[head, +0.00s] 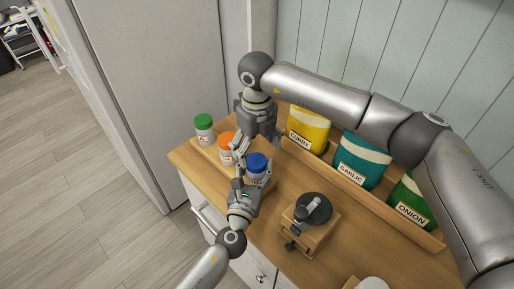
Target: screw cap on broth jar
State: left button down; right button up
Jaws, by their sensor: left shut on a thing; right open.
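Three jars stand in a row near the left end of the wooden counter: a green-capped jar (204,128), an orange-capped jar (226,148) and a blue-capped jar (257,168). Their labels are too small to read, so I cannot tell which is the broth jar. A cap sits on top of each. My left gripper (251,181) is shut on the blue-capped jar from the front; its fingers partly hide the jar's lower body. My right gripper (239,150) is open, pointing down between the orange-capped and blue-capped jars. I cannot tell whether it touches either.
A wooden grinder (308,232) with a dark round top stands right of the jars. Behind, a wooden rack (300,158) holds curry (307,128), garlic (361,160) and onion (408,200) bags. My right arm passes above them. A white object (372,284) shows at the bottom edge.

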jog(key=shift+o, duration=1)
notch_tip(320, 180, up, 12)
pick_arm(q)
jog(key=c, duration=0.5)
grip_release()
jog(key=shift+c, duration=0.2)
jog(key=v, duration=1.2)
